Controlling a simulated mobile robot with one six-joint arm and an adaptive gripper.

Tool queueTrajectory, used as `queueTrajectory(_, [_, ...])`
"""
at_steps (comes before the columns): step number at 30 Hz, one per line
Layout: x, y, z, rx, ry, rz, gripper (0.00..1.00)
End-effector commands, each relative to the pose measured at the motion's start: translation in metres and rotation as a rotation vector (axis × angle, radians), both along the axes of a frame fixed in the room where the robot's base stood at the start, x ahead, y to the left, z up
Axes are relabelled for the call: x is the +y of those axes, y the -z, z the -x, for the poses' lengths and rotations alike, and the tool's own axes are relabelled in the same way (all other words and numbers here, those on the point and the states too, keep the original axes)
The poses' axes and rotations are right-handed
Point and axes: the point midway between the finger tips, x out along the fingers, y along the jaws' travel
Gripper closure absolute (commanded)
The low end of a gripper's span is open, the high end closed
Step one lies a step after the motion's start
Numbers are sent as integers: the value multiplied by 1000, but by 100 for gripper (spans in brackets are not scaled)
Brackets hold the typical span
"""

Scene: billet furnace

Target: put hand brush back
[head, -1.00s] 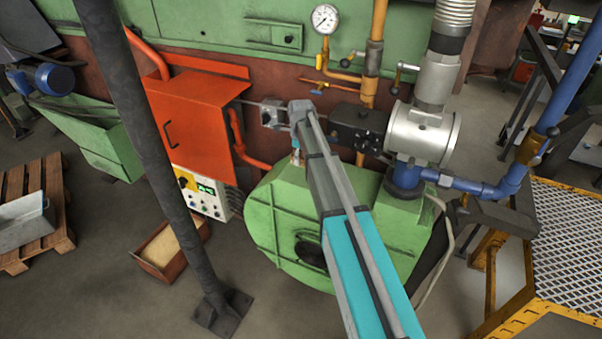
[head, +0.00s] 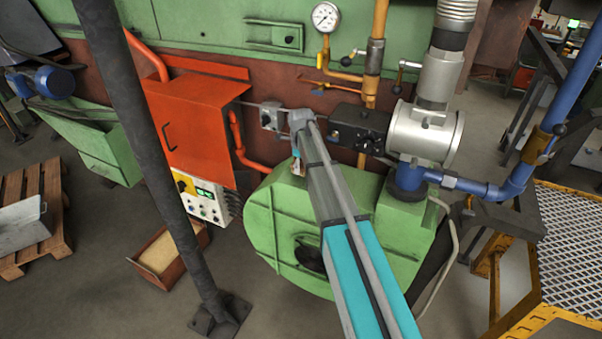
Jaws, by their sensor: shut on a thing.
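My arm reaches from the bottom edge up to the middle of the head view. Its grey wrist ends in front of the furnace, above the green blower housing. A small pale part with a bit of orange-brown shows just below the wrist, too small to make out. The fingers of my gripper are hidden behind my own forearm. I cannot make out the hand brush anywhere, nor a place where it belongs.
An orange cabinet (head: 190,132) and a control box (head: 203,198) stand left of my wrist. The green blower housing (head: 275,232) lies below it. A dark post (head: 165,165) stands in front at left. An open box (head: 168,258) sits on the floor. A yellow-framed grating (head: 575,245) is at right.

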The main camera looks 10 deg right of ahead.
Motion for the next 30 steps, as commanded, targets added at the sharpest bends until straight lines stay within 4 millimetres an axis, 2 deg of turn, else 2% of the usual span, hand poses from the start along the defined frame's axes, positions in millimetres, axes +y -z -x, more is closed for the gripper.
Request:
queueTrajectory(1, [0, 9, 0, 0, 0, 0, 68])
queueTrajectory(6, [0, 18, 0, 0, 0, 0, 68])
queueTrajectory(22, [0, 21, 0, 0, 0, 0, 68])
queueTrajectory(23, [0, 21, 0, 0, 0, 0, 28])
queueTrajectory(27, [0, 20, 0, 0, 0, 0, 2])
queueTrajectory(30, [0, 20, 0, 0, 0, 0, 0])
